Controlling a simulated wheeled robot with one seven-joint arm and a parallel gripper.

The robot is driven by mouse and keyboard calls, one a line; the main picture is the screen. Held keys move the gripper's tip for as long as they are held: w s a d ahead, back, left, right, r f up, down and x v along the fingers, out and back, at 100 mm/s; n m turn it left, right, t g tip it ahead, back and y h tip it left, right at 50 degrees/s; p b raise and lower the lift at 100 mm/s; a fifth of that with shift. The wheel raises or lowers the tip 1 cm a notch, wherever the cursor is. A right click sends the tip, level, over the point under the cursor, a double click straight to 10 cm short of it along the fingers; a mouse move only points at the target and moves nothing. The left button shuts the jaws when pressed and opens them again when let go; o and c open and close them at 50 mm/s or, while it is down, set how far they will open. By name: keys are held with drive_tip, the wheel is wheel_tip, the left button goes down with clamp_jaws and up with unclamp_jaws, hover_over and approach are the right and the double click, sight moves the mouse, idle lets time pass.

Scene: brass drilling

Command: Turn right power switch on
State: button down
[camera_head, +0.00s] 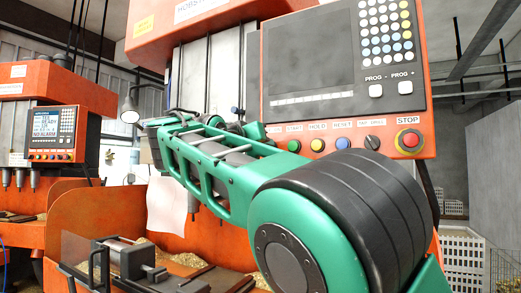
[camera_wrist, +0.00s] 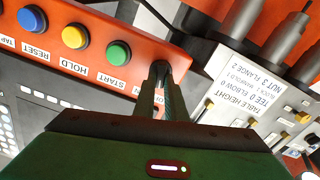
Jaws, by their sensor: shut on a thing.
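The right machine's orange control panel (camera_head: 279,127) has a dark screen (camera_head: 308,65). My gripper (camera_wrist: 161,72) is at the panel's edge in the wrist view, beside the green START button (camera_wrist: 118,53). Its fingers are shut at the spot above a partly covered label ending in "ON" (camera_wrist: 141,89). The right power switch is hidden between and behind the fingertips, so its position cannot be read.
Close to my fingers are the yellow HOLD button (camera_wrist: 75,36) and blue RESET button (camera_wrist: 33,19). A red STOP button (camera_head: 410,140) sits at the panel's right. A white label plate (camera_wrist: 245,75) is beyond the panel edge. The left machine's screen (camera_head: 45,124) is lit.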

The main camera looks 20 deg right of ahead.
drive_tip(key=shift+s+f+m, duration=0.1)
drive_tip(key=shift+f+m, duration=0.05)
drive_tip(key=shift+m, duration=4.15)
drive_tip(key=c, duration=1.8)
unclamp_jaws()
drive_tip(key=shift+d+m, duration=0.1)
drive_tip(key=shift+m, duration=0.2)
drive_tip(key=v, duration=1)
drive_tip(key=shift+s+a, duration=0.2)
drive_tip(key=shift+a, duration=0.05)
